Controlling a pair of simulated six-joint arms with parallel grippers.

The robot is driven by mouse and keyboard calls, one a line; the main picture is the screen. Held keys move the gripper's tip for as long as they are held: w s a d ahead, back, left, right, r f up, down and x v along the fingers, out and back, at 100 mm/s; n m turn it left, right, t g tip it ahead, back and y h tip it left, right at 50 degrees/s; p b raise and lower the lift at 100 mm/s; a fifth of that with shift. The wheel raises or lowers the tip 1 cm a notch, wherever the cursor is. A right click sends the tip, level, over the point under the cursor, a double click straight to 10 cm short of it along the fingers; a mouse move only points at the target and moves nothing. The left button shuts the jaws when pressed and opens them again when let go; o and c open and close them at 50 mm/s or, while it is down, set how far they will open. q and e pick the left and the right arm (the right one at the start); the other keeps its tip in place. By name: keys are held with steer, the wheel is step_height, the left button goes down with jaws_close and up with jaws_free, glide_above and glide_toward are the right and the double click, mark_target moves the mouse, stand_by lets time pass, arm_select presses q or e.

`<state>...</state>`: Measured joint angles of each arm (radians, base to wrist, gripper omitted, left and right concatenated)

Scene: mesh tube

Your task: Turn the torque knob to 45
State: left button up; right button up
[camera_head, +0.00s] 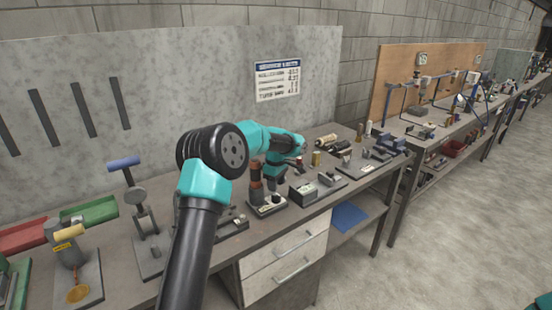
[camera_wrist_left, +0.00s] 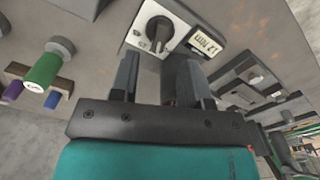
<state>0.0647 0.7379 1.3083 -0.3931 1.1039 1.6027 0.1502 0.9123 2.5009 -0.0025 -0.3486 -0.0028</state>
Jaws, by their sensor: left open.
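The torque knob (camera_wrist_left: 160,30) is a dark round knob with a raised grip bar, set on a pale dial face with printed marks. It is on a small panel whose label (camera_wrist_left: 207,43) seems to show a number and "Nm", too small to read surely. My left gripper (camera_wrist_left: 162,62) is open, its two fingers pointing toward the knob with a gap between them. It looks apart from the knob. In the head view the left gripper (camera_head: 273,184) is over a small dark-based device (camera_head: 268,208) on the bench.
A grey box with controls (camera_head: 303,190) stands right of the device. Toggle-like boxes also show in the wrist view (camera_wrist_left: 252,78). A blue-handled stand (camera_head: 140,205) and red and green trays (camera_head: 88,211) are at left. Free bench edge lies in front.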

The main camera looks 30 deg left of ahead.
mark_target(276, 196)
arm_select(q)
step_height(276, 196, up, 12)
steer(key=shift+r, duration=0.15)
stand_by(0.4)
steer(key=d+f+y, duration=0.1)
steer(key=d+y, duration=0.3)
steer(key=d, duration=0.3)
steer(key=shift+s+t+y, duration=0.3)
steer(key=shift+s, duration=0.15)
steer(key=shift+d+f, duration=0.1)
steer(key=shift+f, duration=0.05)
steer(key=x, duration=1.7)
steer(key=shift+f, duration=0.2)
steer(key=shift+c, duration=0.4)
